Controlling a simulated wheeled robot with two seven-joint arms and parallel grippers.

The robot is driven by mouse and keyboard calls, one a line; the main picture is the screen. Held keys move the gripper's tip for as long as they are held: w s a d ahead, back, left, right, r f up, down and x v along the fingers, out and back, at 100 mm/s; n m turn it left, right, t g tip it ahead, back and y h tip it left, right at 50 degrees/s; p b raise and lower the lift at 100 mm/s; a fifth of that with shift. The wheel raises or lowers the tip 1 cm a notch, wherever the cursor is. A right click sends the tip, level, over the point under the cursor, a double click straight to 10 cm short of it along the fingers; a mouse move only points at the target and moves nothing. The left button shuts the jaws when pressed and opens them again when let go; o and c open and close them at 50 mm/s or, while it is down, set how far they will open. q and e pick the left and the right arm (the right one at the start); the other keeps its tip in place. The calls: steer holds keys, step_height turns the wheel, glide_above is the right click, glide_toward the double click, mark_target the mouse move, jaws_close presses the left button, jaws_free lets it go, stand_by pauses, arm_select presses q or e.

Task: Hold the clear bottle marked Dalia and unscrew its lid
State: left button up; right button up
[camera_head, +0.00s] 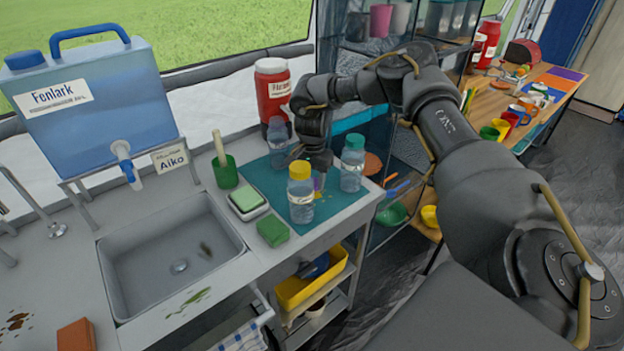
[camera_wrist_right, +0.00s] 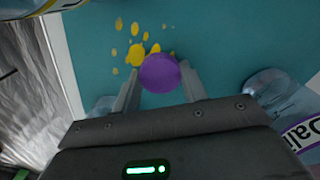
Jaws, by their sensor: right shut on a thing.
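My right gripper (camera_head: 318,160) points down over the teal mat (camera_head: 262,178). It is shut on a round purple lid (camera_wrist_right: 158,73), held just above or at the mat. A clear bottle marked Dali..., the end of its label cut off (camera_wrist_right: 303,132), stands to the right in the wrist view, apart from the gripper. Its top (camera_wrist_right: 268,82) shows no coloured lid. In the head view a clear bottle (camera_head: 277,152) at the mat's back left, beside the gripper, seems to be the same one; its label cannot be read there. My left gripper is not in view.
A yellow-lidded bottle (camera_head: 300,200) and a teal-lidded bottle (camera_head: 352,168) stand close to the gripper. Yellow spots (camera_wrist_right: 137,52) mark the mat.

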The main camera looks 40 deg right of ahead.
steer(key=shift+f, duration=0.4)
steer(key=shift+r, duration=0.1)
steer(key=o, duration=1.1)
steer(key=shift+f, duration=0.2)
step_height(320, 180, up, 12)
steer(key=shift+r+b, duration=0.25)
steer(key=shift+b, duration=0.1)
